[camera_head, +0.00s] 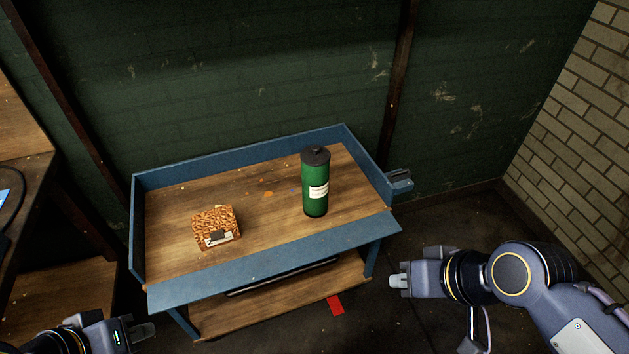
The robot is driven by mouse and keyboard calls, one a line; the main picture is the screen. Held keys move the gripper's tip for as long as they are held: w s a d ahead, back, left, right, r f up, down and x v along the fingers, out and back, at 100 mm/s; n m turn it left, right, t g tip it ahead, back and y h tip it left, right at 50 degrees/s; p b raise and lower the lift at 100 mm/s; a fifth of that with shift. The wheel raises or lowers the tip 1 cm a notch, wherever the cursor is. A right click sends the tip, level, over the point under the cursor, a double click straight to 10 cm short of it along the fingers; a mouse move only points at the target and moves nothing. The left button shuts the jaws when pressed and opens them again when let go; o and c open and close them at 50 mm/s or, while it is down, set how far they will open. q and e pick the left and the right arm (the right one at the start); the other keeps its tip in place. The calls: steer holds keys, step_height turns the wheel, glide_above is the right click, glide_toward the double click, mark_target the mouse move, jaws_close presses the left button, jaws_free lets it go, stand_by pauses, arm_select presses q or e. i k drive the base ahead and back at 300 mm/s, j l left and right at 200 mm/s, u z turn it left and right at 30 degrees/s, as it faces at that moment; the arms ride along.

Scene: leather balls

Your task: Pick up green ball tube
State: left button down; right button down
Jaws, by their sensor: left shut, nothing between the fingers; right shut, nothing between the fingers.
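The green ball tube (314,194) stands upright on the right part of a small workbench. It has a dark cap and a white label. My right gripper (399,281) is right of the bench and lower in the picture than the tube, shut and empty. My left gripper (145,331) is at the bottom left, in front of the bench's left corner, shut and empty. Both grippers are well apart from the tube.
The workbench (170,215) has a wooden top, blue raised edges and a lower shelf (235,312). A brown patterned box (214,227) sits left of the tube. A red piece (335,305) lies below the bench. A wooden table (20,130) is at the left.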

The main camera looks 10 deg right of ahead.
mark_target(314, 180)
steer(key=i+l, duration=0.2)
steer(key=l, duration=0.2)
steer(key=i+l, duration=0.2)
steer(key=l, duration=0.2)
steer(key=i+l, duration=0.2)
steer(key=l, duration=0.2)
steer(key=u, duration=0.45)
steer(key=l+u, duration=0.15)
steer(key=u, duration=0.35)
steer(key=l+u, duration=0.1)
steer(key=u, duration=0.35)
steer(key=l+u, duration=0.1)
steer(key=u, duration=0.35)
